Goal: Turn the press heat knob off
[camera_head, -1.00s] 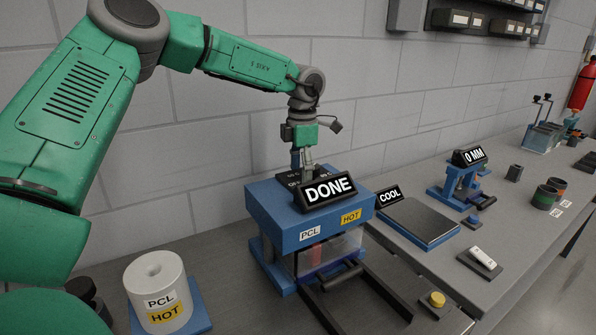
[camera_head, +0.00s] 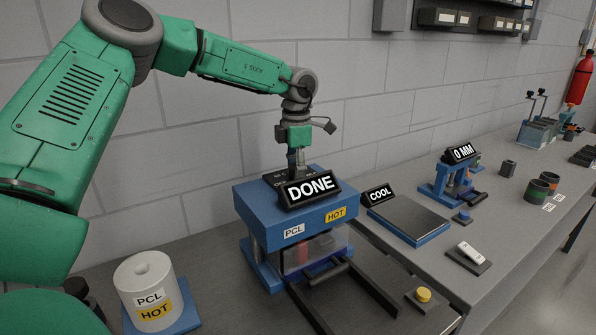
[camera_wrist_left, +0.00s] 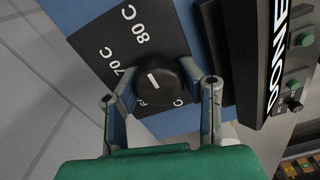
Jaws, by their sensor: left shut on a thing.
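The black heat knob (camera_wrist_left: 154,88) with a white mark sits on a black dial plate in the left wrist view. The plate (camera_wrist_left: 112,38) reads 80 C and 70 C; other labels are partly hidden. My left gripper (camera_wrist_left: 160,78) is shut on the knob, one finger on each side. In the head view my left gripper (camera_head: 297,160) points down at the top of the blue press (camera_head: 262,207), behind the DONE sign (camera_head: 311,189). The sign and fingers hide the knob there. My right gripper is not in view.
A white PCL HOT drum (camera_head: 152,290) stands left of the press. A yellow button (camera_head: 423,295) is at the front. The block wall is close behind.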

